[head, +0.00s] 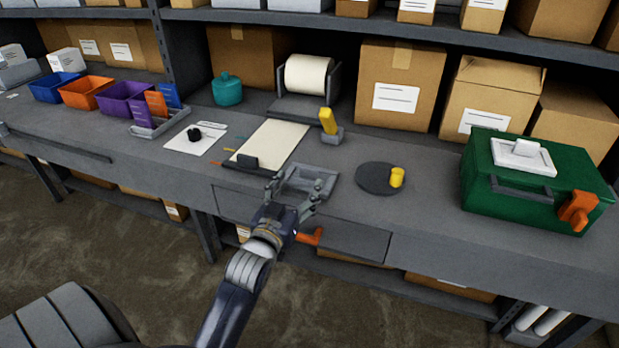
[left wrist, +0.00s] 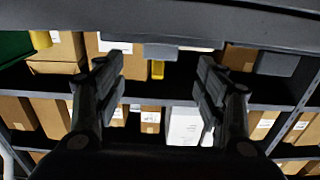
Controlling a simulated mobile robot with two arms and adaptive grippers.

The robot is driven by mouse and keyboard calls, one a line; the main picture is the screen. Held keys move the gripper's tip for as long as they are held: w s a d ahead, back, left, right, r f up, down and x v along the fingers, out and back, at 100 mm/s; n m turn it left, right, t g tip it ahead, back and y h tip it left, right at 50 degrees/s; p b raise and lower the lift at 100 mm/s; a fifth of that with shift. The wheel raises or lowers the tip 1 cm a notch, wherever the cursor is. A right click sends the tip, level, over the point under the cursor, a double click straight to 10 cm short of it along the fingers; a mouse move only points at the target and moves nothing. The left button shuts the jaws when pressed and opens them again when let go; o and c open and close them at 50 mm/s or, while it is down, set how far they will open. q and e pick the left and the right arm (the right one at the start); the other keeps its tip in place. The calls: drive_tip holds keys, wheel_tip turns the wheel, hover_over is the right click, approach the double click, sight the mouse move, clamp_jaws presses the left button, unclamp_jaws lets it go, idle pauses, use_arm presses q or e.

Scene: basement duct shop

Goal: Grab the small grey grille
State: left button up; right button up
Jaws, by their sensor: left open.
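A small flat grey square piece with a raised rim (head: 311,180), which looks like the grille, lies at the front edge of the grey workbench; its slats are too small to make out. My left gripper (head: 297,190) is open at the bench's front edge, its fingers spread at the near side of the grey piece. The left wrist view shows both fingers of the gripper (left wrist: 160,68) wide apart with nothing between them. My right gripper is not in view.
A dark round disc with a yellow cylinder (head: 397,177) lies to the right, then a green case (head: 535,182). An orange handle (head: 309,237) is beside the gripper. Bare bench (head: 430,215) lies at the right front.

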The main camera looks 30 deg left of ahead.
sight(308, 170)
use_arm(q)
drive_tip(key=shift+x, duration=1.15)
drive_tip(key=shift+p+x, duration=0.75)
drive_tip(key=shift+x, duration=1.95)
drive_tip(key=shift+f, duration=0.1)
drive_tip(key=c, duration=1.2)
